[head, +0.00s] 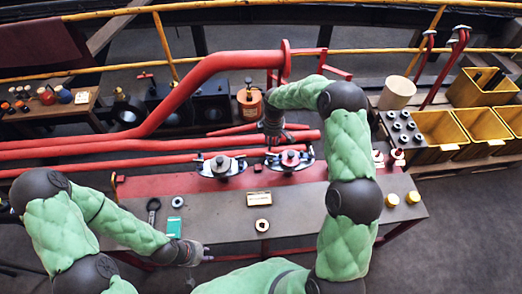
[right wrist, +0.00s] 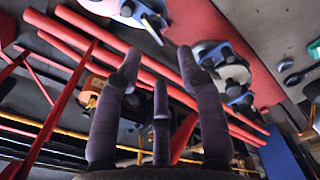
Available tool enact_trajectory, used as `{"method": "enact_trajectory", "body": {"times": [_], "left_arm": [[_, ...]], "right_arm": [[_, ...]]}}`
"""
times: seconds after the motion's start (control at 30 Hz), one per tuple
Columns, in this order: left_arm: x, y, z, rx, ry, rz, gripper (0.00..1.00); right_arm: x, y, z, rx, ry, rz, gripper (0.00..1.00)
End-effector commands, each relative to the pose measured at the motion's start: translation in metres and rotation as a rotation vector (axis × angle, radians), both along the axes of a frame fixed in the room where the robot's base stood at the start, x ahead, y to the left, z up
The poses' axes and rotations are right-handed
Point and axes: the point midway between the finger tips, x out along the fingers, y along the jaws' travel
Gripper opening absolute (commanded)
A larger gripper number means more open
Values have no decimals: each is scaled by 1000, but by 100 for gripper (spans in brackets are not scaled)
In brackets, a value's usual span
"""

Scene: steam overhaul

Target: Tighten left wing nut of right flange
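Two round metal flanges with blue parts at their sides sit on the red part of the bench: the left flange (head: 220,165) and the right flange (head: 290,160). The right flange (right wrist: 127,8) is cut off by the top edge of the right wrist view, with a blue piece and pale rod, seemingly its left wing nut (right wrist: 151,22). The left flange (right wrist: 230,72) also shows there. My right gripper (head: 272,138) hangs near the right flange's left side; its fingers (right wrist: 160,75) are spread and empty. My left gripper (head: 202,256) is low over the bench's front edge, its fingers unclear.
A large red pipe (head: 190,85) and several lower red pipes run behind the flanges. A teal device (head: 174,226), a small box (head: 260,199) and a ring (head: 262,225) lie on the bench (head: 225,220). Yellow bins (head: 440,128) stand at the right.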

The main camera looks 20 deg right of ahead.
Motion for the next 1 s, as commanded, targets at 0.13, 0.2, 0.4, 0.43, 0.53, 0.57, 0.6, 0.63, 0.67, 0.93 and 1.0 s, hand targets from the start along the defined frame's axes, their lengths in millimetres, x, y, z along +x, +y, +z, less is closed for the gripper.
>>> {"method": "enact_trajectory", "body": {"times": [0.13, 0.2, 0.4, 0.43, 0.53, 0.57, 0.6, 0.63, 0.67, 0.93, 1.0], "left_arm": [[0, 0, 3, 0, 1, 0, 26], [0, 0, 2, 0, 1, 0, 26], [0, 0, -5, 0, 1, -1, 26], [0, 0, -6, 0, 1, -1, 26], [0, 0, -11, 0, 1, 0, 26], [0, 0, -12, 0, 1, 0, 26], [0, 0, -14, 0, 1, 0, 26], [0, 0, -15, 0, 1, 0, 26], [0, 0, -16, 0, 1, 0, 26], [0, 0, -22, 0, 1, 0, 26], [0, 0, -22, 0, 1, 0, 26]], "right_arm": [[7, -12, 15, -28, 4, 33, 39], [7, -14, 13, -32, 6, 37, 39], [6, -13, -14, -30, 8, 36, 39], [6, -13, -19, -30, 7, 36, 39], [6, -13, -38, -29, 8, 37, 39], [6, -13, -43, -30, 7, 37, 39], [7, -13, -50, -30, 6, 37, 39], [6, -13, -55, -30, 7, 36, 39], [6, -13, -60, -30, 7, 36, 39], [7, -14, -87, -29, 4, 34, 39], [7, -14, -90, -30, 4, 34, 39]]}}
